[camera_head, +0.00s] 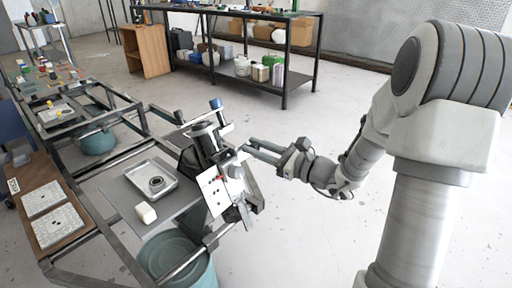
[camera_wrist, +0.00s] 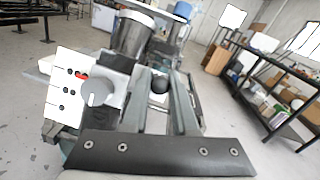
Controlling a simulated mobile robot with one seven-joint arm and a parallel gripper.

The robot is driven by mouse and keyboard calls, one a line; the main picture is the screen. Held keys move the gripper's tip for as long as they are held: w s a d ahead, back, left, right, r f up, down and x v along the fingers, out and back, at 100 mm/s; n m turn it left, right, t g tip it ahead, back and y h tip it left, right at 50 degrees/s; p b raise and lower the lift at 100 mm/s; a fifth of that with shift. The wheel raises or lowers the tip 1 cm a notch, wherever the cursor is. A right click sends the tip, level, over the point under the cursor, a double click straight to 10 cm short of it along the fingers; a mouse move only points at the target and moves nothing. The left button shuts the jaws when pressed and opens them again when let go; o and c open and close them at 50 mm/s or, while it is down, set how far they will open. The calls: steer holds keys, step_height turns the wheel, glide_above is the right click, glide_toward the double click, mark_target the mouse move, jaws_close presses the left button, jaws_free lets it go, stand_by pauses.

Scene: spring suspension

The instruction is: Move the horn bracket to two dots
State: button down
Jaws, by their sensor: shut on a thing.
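A machine with a metal cylinder stands at the end of the frame in the head view. Its white plate (camera_head: 213,192) carries dark dots and a red mark. In the wrist view the plate (camera_wrist: 63,92) is at left, with the red pointer (camera_wrist: 81,75) beside its upper dots. A round grey knob (camera_wrist: 95,93) is right of the plate. My gripper (camera_head: 248,147) reaches the machine's right side. In the wrist view its fingers (camera_wrist: 160,80) close around a small part with a dark rounded end (camera_wrist: 160,84). I cannot tell surely whether this is the horn bracket; its hold is partly hidden.
A metal tray (camera_head: 152,184) with a dark ring and a white block (camera_head: 145,213) are left of the machine. A teal bucket (camera_head: 172,258) is below. Dotted sheets (camera_head: 58,224) lie on a wooden board. A black shelf (camera_head: 285,75) stands behind; the floor at right is clear.

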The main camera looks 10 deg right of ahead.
stand_by(0.3)
steer(key=f, duration=0.1)
steer(key=f+b, duration=0.1)
steer(key=s, duration=0.1)
steer(key=shift+d+f, duration=0.35)
steer(key=shift+f, duration=0.05)
steer(key=c, duration=0.7)
jaws_free()
steer(key=p+v, duration=0.3)
steer(key=v, duration=1.4)
steer(key=shift+s, duration=0.15)
steer(key=shift+d, duration=0.15)
